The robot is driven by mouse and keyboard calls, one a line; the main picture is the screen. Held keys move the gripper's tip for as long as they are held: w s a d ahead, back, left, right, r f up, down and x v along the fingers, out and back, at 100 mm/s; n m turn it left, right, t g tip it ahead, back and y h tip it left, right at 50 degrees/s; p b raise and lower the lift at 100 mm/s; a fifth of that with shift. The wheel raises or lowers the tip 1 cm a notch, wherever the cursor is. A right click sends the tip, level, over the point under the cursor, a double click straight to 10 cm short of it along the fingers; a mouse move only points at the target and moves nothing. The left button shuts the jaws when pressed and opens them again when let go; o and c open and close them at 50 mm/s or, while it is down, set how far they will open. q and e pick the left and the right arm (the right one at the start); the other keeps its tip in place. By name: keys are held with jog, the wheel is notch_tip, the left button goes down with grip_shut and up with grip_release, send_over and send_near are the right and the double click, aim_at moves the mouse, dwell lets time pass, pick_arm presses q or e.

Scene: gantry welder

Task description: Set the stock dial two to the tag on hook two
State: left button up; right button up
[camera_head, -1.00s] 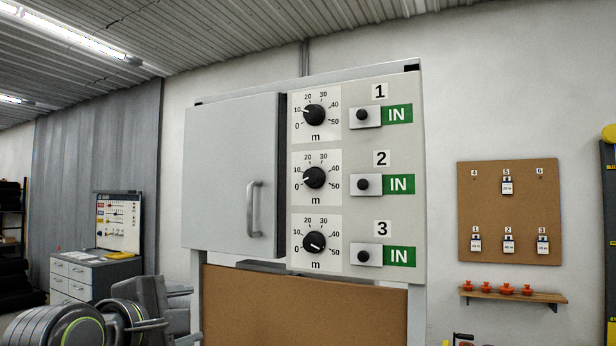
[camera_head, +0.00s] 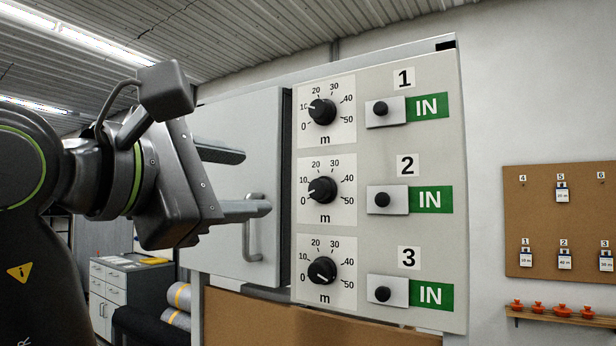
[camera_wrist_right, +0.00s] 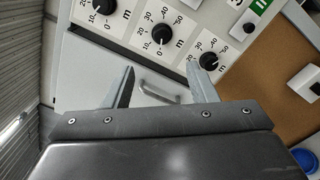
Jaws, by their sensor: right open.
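Stock dial two (camera_head: 322,190) is the middle black knob on the grey panel, with a scale from 0 to 50 m. Its white mark points left, between 0 and 10. It also shows in the right wrist view (camera_wrist_right: 163,33). The tag on hook two (camera_head: 565,261) hangs in the lower row of the cork board; its small print seems to read 40 m. My right gripper (camera_head: 255,182) is open and empty, left of dial two, before the cabinet door. In the wrist view its fingers (camera_wrist_right: 161,68) point towards the dials, apart from them. My left gripper is not in view.
Dial one (camera_head: 322,111) is above and dial three (camera_head: 322,271) below. Black knobs on plates with green IN labels stand right of the dials. The grey door (camera_head: 235,125) has a protruding handle (camera_head: 252,240).

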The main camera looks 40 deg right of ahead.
jog(key=p, duration=0.2)
send_near(317, 189)
jog(key=p+x, duration=0.2)
jog(key=x, duration=0.4)
jog(key=shift+d+r+p, duration=0.15)
jog(key=shift+d+p, duration=0.1)
jog(key=shift+p, duration=0.15)
jog(key=shift+w+d+p, duration=0.3)
jog(key=shift+d+p, duration=0.05)
jog(key=shift+d, duration=0.25)
jog(key=shift+w+d+f, duration=0.2)
jog(key=shift+d, duration=0.2)
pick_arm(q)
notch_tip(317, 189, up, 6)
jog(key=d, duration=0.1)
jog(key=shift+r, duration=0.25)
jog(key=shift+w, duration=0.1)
pick_arm(e)
jog(key=shift+a, duration=0.1)
jog(key=shift+c, duration=0.4)
jog(key=c, duration=0.9)
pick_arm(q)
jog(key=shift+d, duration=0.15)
